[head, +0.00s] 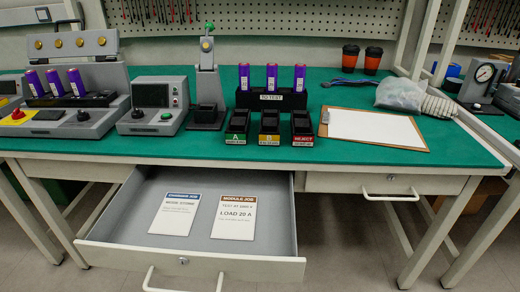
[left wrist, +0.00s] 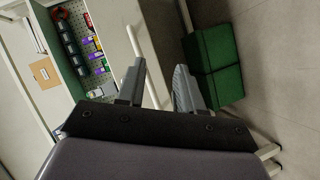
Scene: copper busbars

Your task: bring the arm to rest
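My left gripper (left wrist: 158,82) shows in the left wrist view with its two grey fingers apart and nothing visible held between them. A pale bar shows behind the gap between the fingers. Neither gripper nor arm shows in the head view. My right gripper is in no frame. The left drawer (head: 190,258) of the bench is pulled open in the head view. In it lie two cards, one with a blue header (head: 176,214) and one with a brown header (head: 234,217).
The green bench top (head: 330,165) holds a TO TEST rack (head: 272,100) with purple cells, three bins, a clipboard (head: 372,128) and test devices. The right drawer (head: 385,184) is shut. Green boxes (left wrist: 213,65) stand on the floor in the left wrist view.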

